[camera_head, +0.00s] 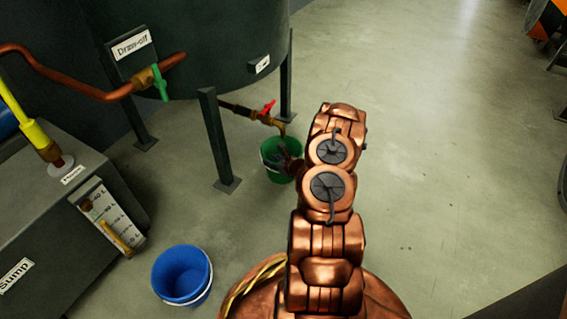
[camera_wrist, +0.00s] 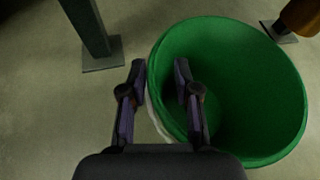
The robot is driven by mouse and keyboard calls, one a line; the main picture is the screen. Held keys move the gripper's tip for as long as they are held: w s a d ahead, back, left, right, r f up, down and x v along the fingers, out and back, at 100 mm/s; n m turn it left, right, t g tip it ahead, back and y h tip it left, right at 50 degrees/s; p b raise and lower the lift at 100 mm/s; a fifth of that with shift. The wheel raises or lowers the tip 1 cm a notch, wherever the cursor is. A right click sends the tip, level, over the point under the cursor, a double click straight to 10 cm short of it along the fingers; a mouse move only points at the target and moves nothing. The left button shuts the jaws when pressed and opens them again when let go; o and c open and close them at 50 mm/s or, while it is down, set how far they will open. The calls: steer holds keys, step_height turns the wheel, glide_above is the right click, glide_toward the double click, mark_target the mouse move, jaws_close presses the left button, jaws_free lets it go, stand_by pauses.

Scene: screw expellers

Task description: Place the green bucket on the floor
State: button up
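The green bucket (camera_head: 272,150) is below the red-handled tap (camera_head: 267,108) of the dark tank, partly hidden by my arm. I cannot tell for sure whether its base touches the floor. In the wrist view the bucket (camera_wrist: 240,60) fills the right half, its mouth facing the camera and its inside dark and seemingly empty. My gripper (camera_wrist: 160,70) straddles the bucket's left rim, one finger outside and one inside. The fingers are apart, with a visible gap around the thin wall.
A blue bucket (camera_head: 182,274) stands on the floor (camera_head: 430,150) at the lower left. Tank legs (camera_head: 215,135) stand left of and behind the green bucket. A grey sump box (camera_head: 45,215) is at the left. The floor to the right is largely clear.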

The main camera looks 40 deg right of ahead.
steer(key=p+v, duration=0.5)
steer(key=v, duration=0.6)
steer(key=w+a+r+n+y, duration=0.3)
steer(key=w+a+r+n, duration=0.1)
steer(key=a+r, duration=0.4)
steer(key=w+a+r+n+y, duration=0.3)
steer(key=w+a+r+y, duration=0.15)
steer(key=a+r, duration=0.25)
steer(key=s+a+r+n+g+y, duration=0.2)
steer(key=a+r+n+g, duration=0.35)
steer(key=a, duration=0.55)
steer(key=s+a+r+n+g+y, duration=0.25)
steer(key=a+r+n, duration=0.35)
steer(key=a+r, duration=0.3)
steer(key=s+a+r+n+g+h, duration=0.1)
steer(key=s+a+r+n+g, duration=0.1)
steer(key=s+a+n+g, duration=0.35)
steer(key=s+a+r+n+g+h, duration=0.25)
steer(key=s+a, duration=0.45)
steer(key=s, duration=0.4)
steer(key=s+d+r+n+h, duration=0.1)
steer(key=s+d+n+h, duration=0.3)
steer(key=s, duration=0.4)
steer(key=s+d+r+n+h, duration=0.1)
steer(key=s+d+n+h, duration=0.3)
steer(key=s, duration=0.4)
steer(key=shift+s+d+r+h, duration=0.3)
steer(key=shift+d+h, duration=0.15)
steer(key=shift+d, duration=0.65)
